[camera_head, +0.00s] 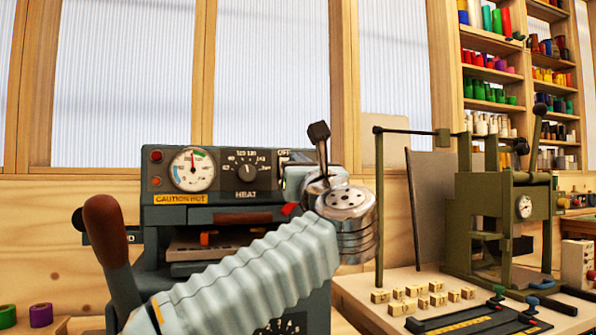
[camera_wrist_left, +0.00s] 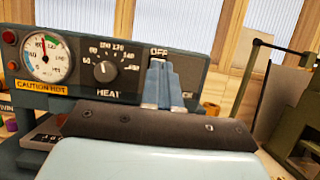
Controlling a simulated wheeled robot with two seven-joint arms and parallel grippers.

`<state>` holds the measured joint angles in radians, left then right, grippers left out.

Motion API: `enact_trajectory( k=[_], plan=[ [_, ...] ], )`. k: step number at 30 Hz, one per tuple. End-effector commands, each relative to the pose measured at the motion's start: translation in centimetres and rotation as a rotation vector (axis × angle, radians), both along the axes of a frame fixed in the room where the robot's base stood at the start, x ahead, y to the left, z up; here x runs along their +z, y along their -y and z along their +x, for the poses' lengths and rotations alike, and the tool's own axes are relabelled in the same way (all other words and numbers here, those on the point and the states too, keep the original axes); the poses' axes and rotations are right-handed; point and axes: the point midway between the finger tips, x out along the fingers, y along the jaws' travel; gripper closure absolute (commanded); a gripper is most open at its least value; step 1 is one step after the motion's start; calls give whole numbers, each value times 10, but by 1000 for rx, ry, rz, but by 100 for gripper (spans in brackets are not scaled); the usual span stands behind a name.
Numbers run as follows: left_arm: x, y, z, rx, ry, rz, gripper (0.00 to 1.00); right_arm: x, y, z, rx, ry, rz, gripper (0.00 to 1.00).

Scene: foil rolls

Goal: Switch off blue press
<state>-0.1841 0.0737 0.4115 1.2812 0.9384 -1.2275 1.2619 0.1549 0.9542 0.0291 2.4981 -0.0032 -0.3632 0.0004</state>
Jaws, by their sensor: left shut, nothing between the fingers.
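The blue press (camera_head: 215,215) is a dark blue-grey machine left of centre in the head view. Its panel has a gauge (camera_head: 192,169), a HEAT dial (camera_head: 247,168) and an OFF label (camera_head: 284,154). The wrist view shows the gauge (camera_wrist_left: 46,57), the dial (camera_wrist_left: 106,71) and the OFF label (camera_wrist_left: 159,51) close up. My left gripper (camera_head: 298,180) is shut and empty at the panel's right end. In the wrist view its fingers (camera_wrist_left: 160,82) are together just below OFF and cover the switch area. Contact with the switch cannot be told. My right gripper is out of view.
A brown-handled lever (camera_head: 108,232) stands at the press's left side. An olive press (camera_head: 510,215) stands on the right with small lettered blocks (camera_head: 415,296) in front. Shelves of coloured rolls (camera_head: 490,75) are behind. Two rolls (camera_head: 40,315) lie at lower left.

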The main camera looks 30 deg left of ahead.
Motion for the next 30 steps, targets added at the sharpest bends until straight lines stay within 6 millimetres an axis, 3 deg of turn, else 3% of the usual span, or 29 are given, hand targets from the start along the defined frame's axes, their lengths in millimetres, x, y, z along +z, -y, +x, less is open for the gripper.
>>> enact_trajectory(
  k=[15, 30],
  plan=[
    [-1, 58, -50, 2, -2, 0, 100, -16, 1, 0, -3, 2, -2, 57],
    [-1, 62, -54, 3, -1, 0, 100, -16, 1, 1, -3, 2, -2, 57]
  ],
)
